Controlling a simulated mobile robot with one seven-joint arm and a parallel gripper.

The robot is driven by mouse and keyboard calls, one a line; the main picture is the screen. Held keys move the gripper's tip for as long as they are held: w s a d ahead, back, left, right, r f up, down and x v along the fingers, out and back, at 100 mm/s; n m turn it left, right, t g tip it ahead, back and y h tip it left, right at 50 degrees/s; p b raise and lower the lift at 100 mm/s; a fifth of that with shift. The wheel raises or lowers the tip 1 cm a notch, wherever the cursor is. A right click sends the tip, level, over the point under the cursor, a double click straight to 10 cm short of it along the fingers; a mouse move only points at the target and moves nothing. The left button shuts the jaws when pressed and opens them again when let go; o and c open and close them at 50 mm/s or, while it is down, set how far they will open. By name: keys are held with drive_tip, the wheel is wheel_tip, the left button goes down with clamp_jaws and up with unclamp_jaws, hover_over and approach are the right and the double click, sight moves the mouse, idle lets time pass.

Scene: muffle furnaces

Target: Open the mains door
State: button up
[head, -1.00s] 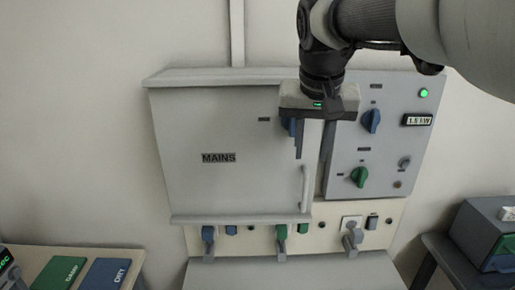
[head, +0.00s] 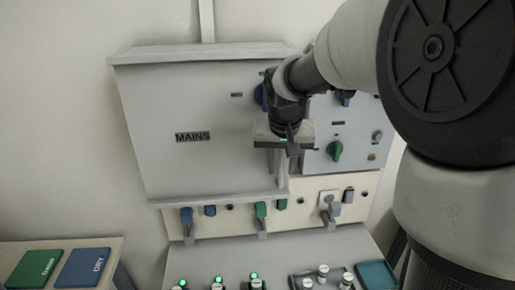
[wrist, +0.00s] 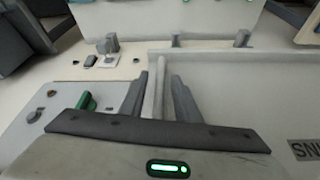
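The mains door (head: 200,150) is a grey panel lettered MAINS, shut flat on its cabinet. Its lettering also shows inverted in the wrist view (wrist: 304,150). A pale upright handle (head: 283,172) is at the door's lower right, its upper part hidden behind my gripper (head: 277,160). In the wrist view my gripper (wrist: 160,98) is open, with its two dark fingers on either side of a pale bar (wrist: 157,92), which looks like the handle. I cannot tell whether either finger touches it.
A blue knob (head: 261,95) is above my gripper, and a green knob (head: 335,150) is on the panel to the right. Plugs and sockets (head: 262,212) line the strip below. Blue DRY (head: 84,268) and green DAMP (head: 35,268) pads lie at lower left.

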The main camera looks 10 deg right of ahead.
drive_tip(key=shift+w+f, duration=0.2)
drive_tip(key=shift+f, duration=0.3)
clamp_jaws()
